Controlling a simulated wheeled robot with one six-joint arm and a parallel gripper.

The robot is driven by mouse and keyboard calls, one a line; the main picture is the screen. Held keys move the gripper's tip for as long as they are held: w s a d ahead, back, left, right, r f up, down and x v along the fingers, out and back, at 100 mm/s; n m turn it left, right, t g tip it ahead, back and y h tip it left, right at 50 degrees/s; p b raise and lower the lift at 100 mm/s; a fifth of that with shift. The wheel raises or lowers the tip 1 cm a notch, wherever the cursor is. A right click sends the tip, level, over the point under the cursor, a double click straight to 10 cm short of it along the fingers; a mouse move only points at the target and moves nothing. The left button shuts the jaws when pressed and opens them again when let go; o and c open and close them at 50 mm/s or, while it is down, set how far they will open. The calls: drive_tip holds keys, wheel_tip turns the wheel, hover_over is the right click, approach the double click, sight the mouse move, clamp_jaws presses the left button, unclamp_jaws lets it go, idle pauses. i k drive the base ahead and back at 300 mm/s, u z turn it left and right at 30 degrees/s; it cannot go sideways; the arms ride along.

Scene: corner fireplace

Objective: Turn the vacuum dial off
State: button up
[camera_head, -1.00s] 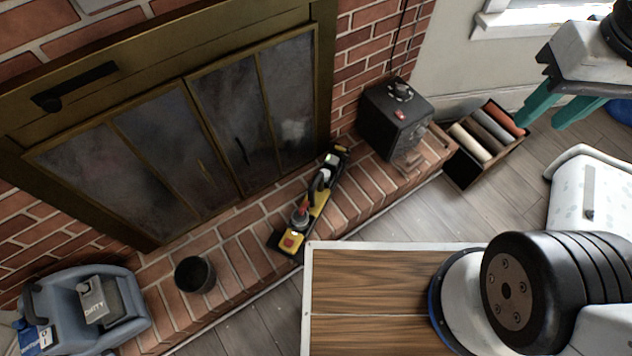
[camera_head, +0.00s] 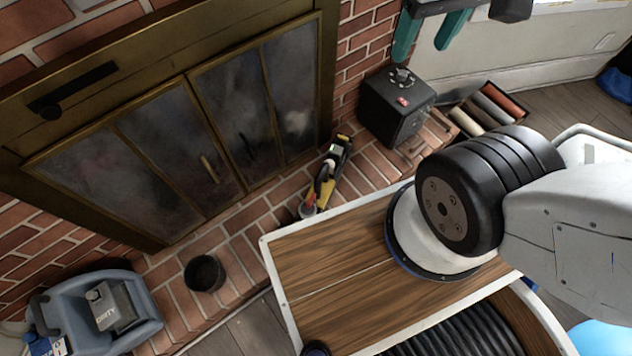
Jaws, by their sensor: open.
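A black box (camera_head: 395,115) stands on the brick hearth at the upper middle. A round dial (camera_head: 402,77) with a light metallic look and a red switch (camera_head: 403,100) are on its top. The dial's setting is too small to read. My gripper (camera_head: 425,45), with two teal fingers, is at the top edge, open and empty. In the picture its fingers are just above and right of the dial, with a visible gap. I cannot tell its exact height above the box.
A yellow-and-black tool (camera_head: 330,172) lies on the hearth left of the box. A crate of rolls (camera_head: 490,108) stands to its right. A dark bucket (camera_head: 204,273) and a blue-grey machine marked DIRTY (camera_head: 105,310) are at the lower left. The fireplace doors (camera_head: 190,130) are behind.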

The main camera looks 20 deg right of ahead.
sight(342, 140)
drive_tip(key=u, duration=0.85)
drive_tip(key=k, duration=0.7)
drive_tip(key=z, duration=1)
drive_tip(key=i, duration=0.45)
drive_tip(key=u, duration=0.05)
